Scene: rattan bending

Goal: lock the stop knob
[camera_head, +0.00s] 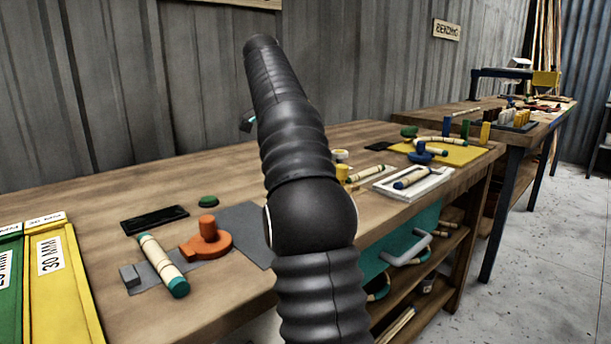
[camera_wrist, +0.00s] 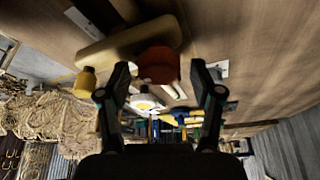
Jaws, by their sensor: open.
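In the wrist view a round red-orange knob (camera_wrist: 158,65) shows between the two fingertips of my gripper (camera_wrist: 160,78), which is open. There is a gap on each side of the knob; whether either finger touches it I cannot tell. A tan block (camera_wrist: 130,42) lies beside the knob, with a small yellow knob (camera_wrist: 87,82) at its left end. In the head view my arm hides most of my gripper and whatever is in front of it. An orange piece with an upright peg (camera_head: 208,235) stands on the table at left; I cannot tell if it is the same knob.
A rod with teal ends (camera_head: 163,264) lies beside the orange piece on the workbench (camera_head: 80,200). A black tray (camera_head: 155,219) and a green knob (camera_head: 208,201) are behind. A white tray (camera_head: 440,185) and yellow mat (camera_head: 465,154) are at right. Crates (camera_head: 70,290) stand at front left.

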